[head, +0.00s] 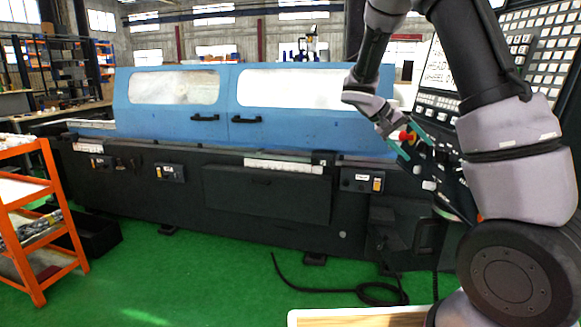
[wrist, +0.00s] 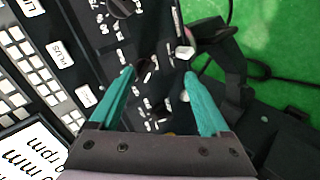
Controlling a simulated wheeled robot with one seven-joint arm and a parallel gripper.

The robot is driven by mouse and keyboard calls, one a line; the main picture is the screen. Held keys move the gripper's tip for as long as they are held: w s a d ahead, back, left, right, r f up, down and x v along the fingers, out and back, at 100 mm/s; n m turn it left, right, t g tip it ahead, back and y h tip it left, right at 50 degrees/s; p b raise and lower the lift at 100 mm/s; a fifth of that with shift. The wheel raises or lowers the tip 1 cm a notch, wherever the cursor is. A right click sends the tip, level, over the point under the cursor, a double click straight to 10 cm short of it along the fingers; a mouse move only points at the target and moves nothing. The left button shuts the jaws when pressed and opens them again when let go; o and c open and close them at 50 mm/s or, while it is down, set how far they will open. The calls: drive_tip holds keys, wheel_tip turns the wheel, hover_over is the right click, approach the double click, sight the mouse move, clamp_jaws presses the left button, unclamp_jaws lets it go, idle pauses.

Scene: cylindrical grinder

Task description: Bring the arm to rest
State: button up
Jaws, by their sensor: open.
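My gripper (wrist: 158,80) shows in the wrist view as two teal fingers spread apart, with nothing between them. Behind the fingers is a dark control panel (wrist: 110,45) with white markings, knobs and keys. In the head view my arm comes in from the top right, folds, and my gripper (head: 400,140) hangs in front of the control panel (head: 440,180) on the right. A red button (head: 406,136) shows close to the fingers. I cannot tell whether the fingers touch the panel.
The grinder (head: 270,190), with closed blue doors (head: 180,122), fills the middle. An orange shelf cart (head: 45,215) stands at the left. A black cable (head: 340,289) lies on the green floor (head: 200,280). A pale-edged wooden surface (head: 360,317) is at the bottom.

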drive_tip(key=s+a+r+t+y, duration=0.2)
drive_tip(key=s+a+r+y, duration=0.1)
drive_tip(key=s, duration=0.5)
drive_tip(key=s+a+r+t+y, duration=0.3)
drive_tip(key=s+a+r+y, duration=0.1)
drive_tip(key=s, duration=0.4)
drive_tip(key=s+a+r+t+y, duration=0.2)
drive_tip(key=s+a+r+y, duration=0.2)
drive_tip(key=s+r, duration=0.3)
drive_tip(key=shift+s+a+t+y, duration=0.2)
drive_tip(key=shift+s+t+y, duration=0.1)
drive_tip(key=shift+s+y, duration=0.15)
idle(0.4)
